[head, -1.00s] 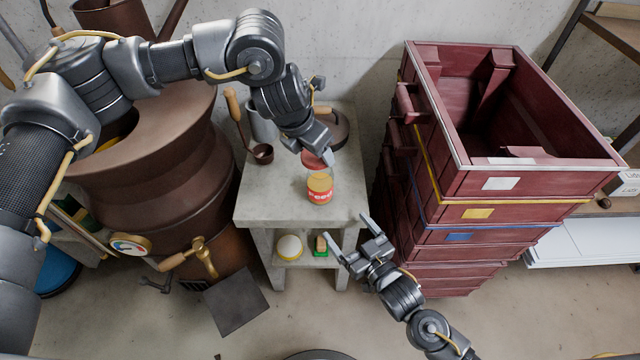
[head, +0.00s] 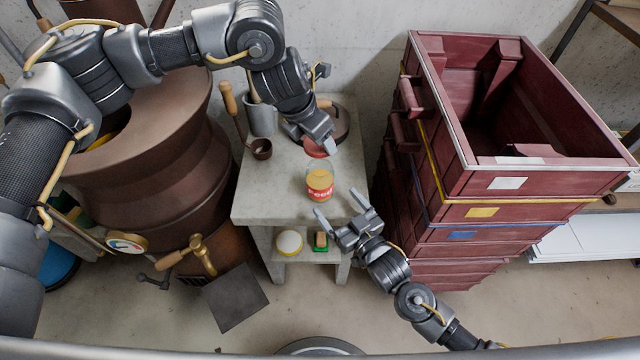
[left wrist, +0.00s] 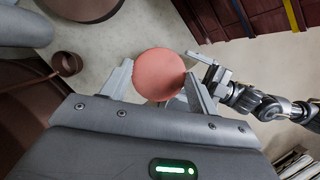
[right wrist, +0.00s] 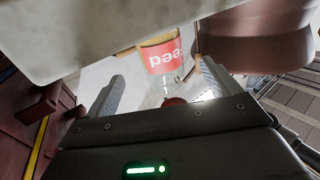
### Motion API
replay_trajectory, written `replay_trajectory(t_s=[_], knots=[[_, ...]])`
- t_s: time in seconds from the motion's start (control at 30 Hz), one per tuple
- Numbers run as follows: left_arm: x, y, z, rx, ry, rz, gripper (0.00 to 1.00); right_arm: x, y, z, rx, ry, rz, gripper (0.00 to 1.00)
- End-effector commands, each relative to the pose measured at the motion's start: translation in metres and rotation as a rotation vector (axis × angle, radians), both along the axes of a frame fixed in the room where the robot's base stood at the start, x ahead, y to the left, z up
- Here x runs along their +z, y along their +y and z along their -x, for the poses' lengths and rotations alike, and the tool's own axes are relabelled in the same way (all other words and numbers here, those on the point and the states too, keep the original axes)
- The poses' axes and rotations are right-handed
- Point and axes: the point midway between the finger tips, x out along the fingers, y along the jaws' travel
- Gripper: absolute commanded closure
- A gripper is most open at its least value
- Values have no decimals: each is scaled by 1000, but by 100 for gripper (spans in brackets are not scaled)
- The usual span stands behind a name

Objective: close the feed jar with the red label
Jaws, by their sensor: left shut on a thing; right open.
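The feed jar (head: 320,186) with the red label stands upright and open on the grey table, near its front right. My left gripper (head: 321,143) is shut on a round red lid (head: 313,151), held behind and apart from the jar in the head view. In the left wrist view the lid (left wrist: 158,75) sits between the fingers and hides most of what is below. My right gripper (head: 340,206) is open and empty, just in front of the jar at the table's front right corner.
A brown round dish (head: 338,122), a grey cup (head: 261,120) and a brown ladle (head: 262,149) stand at the table's back. A stack of dark red crates (head: 480,190) rises close on the right. A large brown vessel (head: 150,150) stands on the left. The table's front left is clear.

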Motion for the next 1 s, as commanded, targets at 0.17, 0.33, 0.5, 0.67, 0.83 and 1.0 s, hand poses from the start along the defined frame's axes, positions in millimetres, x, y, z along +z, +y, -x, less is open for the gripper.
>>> replay_trajectory(t_s=[0.17, 0.33, 0.5, 0.67, 0.83, 1.0], knots=[[0, 0, 0, 0, 0, 0, 61, 1, 19, -30, 0, -1, 0, 11], [0, 0, 0, 0, 0, 0, 61, 0, 33, -52, 1, 0, 0, 11], [0, 0, 0, 0, 0, 0, 61, 0, 41, -66, 0, -1, 1, 11], [0, 0, 0, 0, 0, 0, 61, 0, 45, -71, 1, 1, 1, 11], [0, 0, 0, 0, 0, 0, 61, 0, 45, -71, 1, 1, 1, 11], [0, 0, 0, 0, 0, 0, 61, 0, 45, -71, 1, 1, 1, 19]])
